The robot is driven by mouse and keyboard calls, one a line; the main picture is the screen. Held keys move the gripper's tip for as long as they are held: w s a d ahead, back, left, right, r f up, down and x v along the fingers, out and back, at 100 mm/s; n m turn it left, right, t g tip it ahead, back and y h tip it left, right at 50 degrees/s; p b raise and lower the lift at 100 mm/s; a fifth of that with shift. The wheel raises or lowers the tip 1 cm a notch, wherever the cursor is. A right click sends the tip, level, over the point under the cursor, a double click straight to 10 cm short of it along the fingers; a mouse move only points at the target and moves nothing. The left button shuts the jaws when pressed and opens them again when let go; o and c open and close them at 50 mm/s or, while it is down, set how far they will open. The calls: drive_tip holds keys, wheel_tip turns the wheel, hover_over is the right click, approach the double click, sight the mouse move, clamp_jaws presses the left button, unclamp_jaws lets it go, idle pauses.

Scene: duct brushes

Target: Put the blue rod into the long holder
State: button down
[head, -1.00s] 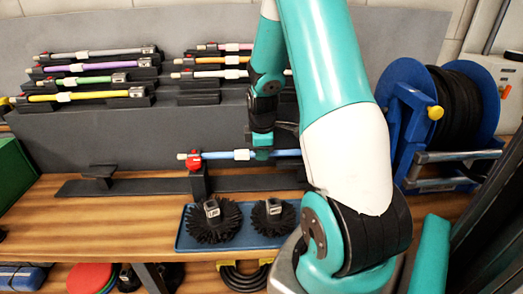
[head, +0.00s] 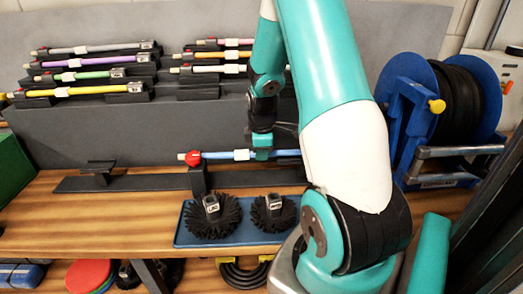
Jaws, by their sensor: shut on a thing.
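The blue rod (head: 219,155) lies level across the middle of the head view, with a white band (head: 241,155) on it. My gripper (head: 262,154) is shut on the rod just right of the band. My arm hides the rod's right end. A red knob (head: 191,158) shows at the rod's left end, directly above a dark post (head: 198,181). I cannot tell whether rod and post touch. The long holder (head: 143,182) appears to be the flat dark bar on the bench, with a low rest (head: 97,170) at left. My arm hides its right end.
A blue tray (head: 180,240) with two black round brushes stands in front of the holder. Racks of coloured rods (head: 133,88) are behind. A blue hose reel (head: 412,110) stands at right. Bare bench (head: 90,215) is free at front left.

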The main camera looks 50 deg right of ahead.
drive_tip(key=shift+f, duration=0.15)
drive_tip(key=c, duration=0.9)
unclamp_jaws()
drive_tip(key=shift+c, duration=0.2)
wheel_tip(320, 180, up, 17)
drive_tip(key=s+a, duration=0.2)
drive_tip(key=shift+a, duration=0.2)
drive_tip(key=s+a+r+y, duration=0.1)
drive_tip(key=a+y, duration=0.2)
drive_tip(key=a, duration=1.9)
drive_tip(key=s+a+m+g+y, duration=0.1)
drive_tip(key=s+a+y, duration=0.1)
drive_tip(key=s+a, duration=1)
drive_tip(key=shift+a+r+y+p, duration=0.35)
drive_tip(key=shift+a+r+y, duration=0.05)
drive_tip(key=shift+a, duration=0.65)
